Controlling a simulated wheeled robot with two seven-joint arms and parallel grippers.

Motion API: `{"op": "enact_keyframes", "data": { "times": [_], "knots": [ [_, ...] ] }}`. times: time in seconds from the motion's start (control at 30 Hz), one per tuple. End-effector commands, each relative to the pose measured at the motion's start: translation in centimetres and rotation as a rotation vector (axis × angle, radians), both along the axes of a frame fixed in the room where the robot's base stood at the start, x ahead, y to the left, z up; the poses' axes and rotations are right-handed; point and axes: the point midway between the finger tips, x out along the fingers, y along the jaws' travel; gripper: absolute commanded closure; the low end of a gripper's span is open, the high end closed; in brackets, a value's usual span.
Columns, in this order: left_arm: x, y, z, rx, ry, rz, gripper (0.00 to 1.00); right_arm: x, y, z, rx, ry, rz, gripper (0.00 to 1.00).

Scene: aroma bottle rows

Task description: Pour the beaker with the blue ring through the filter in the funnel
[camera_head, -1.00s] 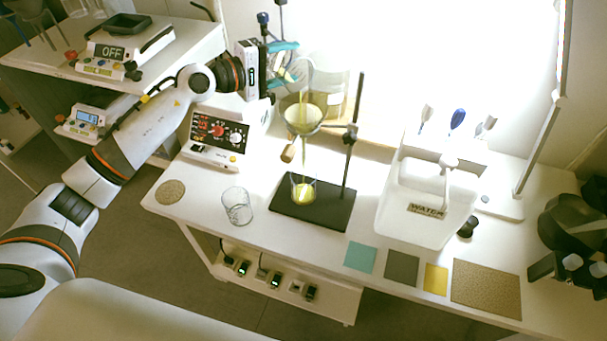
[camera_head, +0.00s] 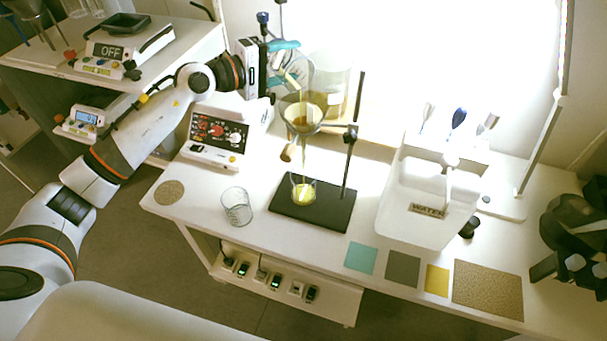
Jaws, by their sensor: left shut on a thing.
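My left gripper (camera_head: 290,66) is shut on a clear glass beaker (camera_head: 302,74), up behind and above the funnel. The beaker looks tilted; I cannot make out a blue ring on it. The glass funnel (camera_head: 303,113) hangs from a black stand (camera_head: 349,150); its inside looks orange-brown, and I cannot make out the filter clearly. A receiving beaker (camera_head: 303,188) with yellow liquid stands on the stand's black base (camera_head: 326,211), under the funnel stem.
A larger beaker (camera_head: 338,82) with yellowish liquid stands behind the funnel. An empty glass beaker (camera_head: 237,207) stands at the front left. A hotplate (camera_head: 215,138) is left of the stand. A white water container (camera_head: 425,210) is to the right. Flat coloured mats lie along the front edge.

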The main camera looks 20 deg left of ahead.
Motion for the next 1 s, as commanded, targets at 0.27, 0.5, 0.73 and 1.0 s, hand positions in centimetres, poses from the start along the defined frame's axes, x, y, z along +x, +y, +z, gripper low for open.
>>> {"op": "enact_keyframes", "data": {
  "times": [0.27,0.5,0.73,1.0],
  "knots": [
    [0.0,0.0,0.0,-0.001,-0.001,0.0,0.67,0.0,0.0,0.0,0.0,0.0,0.0,0.19],
    [0.0,0.0,-0.1,0.007,-0.007,0.001,0.67,0.0,0.0,-0.3,0.0,0.0,0.0,0.19],
    [-0.1,-0.1,-0.1,0.019,-0.017,0.0,0.67,0.0,0.0,-0.7,0.0,0.0,0.0,0.19],
    [-0.1,-0.1,-0.2,0.032,-0.028,0.0,0.67,0.0,0.0,-1.0,0.0,0.0,0.0,0.19]
  ]
}}
